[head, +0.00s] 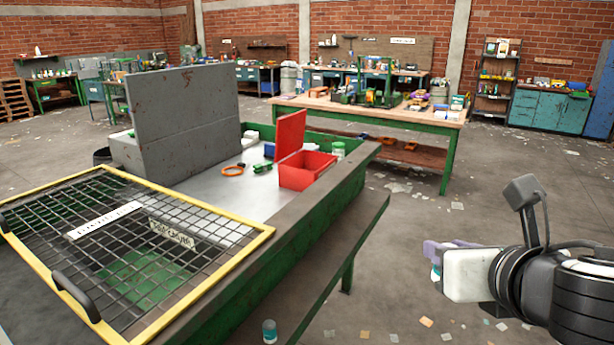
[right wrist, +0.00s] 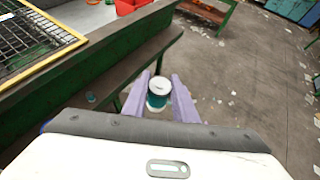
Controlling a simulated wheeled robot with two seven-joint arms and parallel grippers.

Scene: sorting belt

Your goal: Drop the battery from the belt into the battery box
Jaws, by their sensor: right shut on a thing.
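My right gripper (head: 440,262) is at the right of the head view, out over the floor and away from the belt. Its purple fingers, seen in the right wrist view (right wrist: 160,95), are shut on a teal cylinder with pale ends (right wrist: 158,92), which looks like the battery. In the head view only a bit of the cylinder (head: 436,272) shows beside the fingers. A red box (head: 305,172) with its lid raised stands at the belt's far right edge; its inside is mostly hidden and no label is readable. My left gripper is not in view.
A yellow-framed mesh cover (head: 200,215) lies over the green bin at left. A grey panel (head: 185,120) stands behind the belt (head: 210,190), which holds an orange ring (head: 233,170) and small items. Another teal cylinder (head: 269,331) stands low, near the green frame's ledge.

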